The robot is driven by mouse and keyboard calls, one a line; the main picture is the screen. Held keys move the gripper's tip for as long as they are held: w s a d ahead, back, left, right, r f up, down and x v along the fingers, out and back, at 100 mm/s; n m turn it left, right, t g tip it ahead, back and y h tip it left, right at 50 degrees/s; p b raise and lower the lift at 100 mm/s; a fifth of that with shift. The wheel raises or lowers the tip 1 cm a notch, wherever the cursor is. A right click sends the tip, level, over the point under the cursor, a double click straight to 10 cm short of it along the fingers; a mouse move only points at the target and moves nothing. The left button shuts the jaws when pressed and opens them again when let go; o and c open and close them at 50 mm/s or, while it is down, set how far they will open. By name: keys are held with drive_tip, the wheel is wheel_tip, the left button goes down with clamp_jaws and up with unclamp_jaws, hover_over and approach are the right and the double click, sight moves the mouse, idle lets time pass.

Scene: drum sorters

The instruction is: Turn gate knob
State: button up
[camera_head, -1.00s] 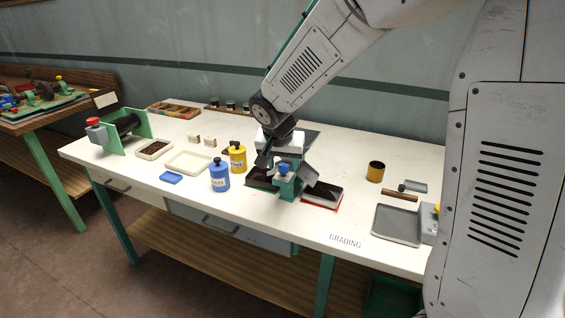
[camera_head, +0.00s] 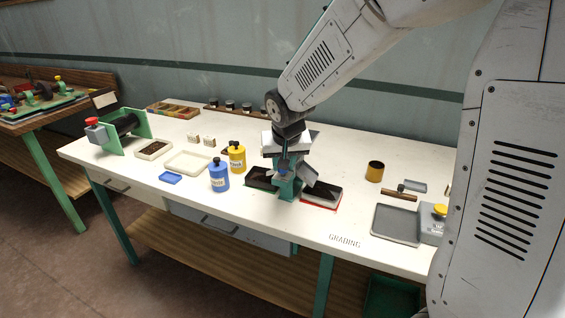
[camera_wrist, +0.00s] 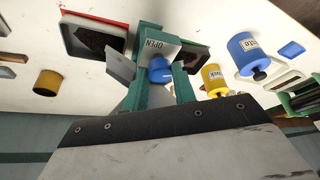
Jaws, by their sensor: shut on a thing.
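The gate knob is a small blue knob (camera_wrist: 158,71) on a teal gate stand (camera_head: 288,188), beside a plate marked OPEN (camera_wrist: 154,43). My gripper (camera_wrist: 159,76) is around the knob, with one finger on each side, and is shut on it. In the head view my gripper (camera_head: 284,167) covers most of the knob. A tray with a red edge (camera_head: 320,208) and dark contents stands right of the stand. A tray with a green edge (camera_wrist: 205,48) stands on the other side. Grey sloped chutes flank the stand.
Blue (camera_head: 219,178) and yellow (camera_head: 237,158) bottles stand close left of the gate stand. A dark yellow cup (camera_head: 375,171), a grey tray (camera_head: 396,225) and a yellow-knobbed box (camera_head: 433,224) are to the right. The white table's front strip is mostly clear.

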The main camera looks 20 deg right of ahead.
drive_tip(key=shift+d+n+y, duration=0.15)
drive_tip(key=shift+n+y, duration=0.3)
drive_tip(key=shift+n, duration=0.7)
drive_tip(key=shift+d+n+y, duration=0.1)
drive_tip(key=shift+n+y, duration=0.35)
drive_tip(key=shift+n, duration=0.7)
drive_tip(key=o, duration=1)
drive_tip(key=shift+r, duration=0.1)
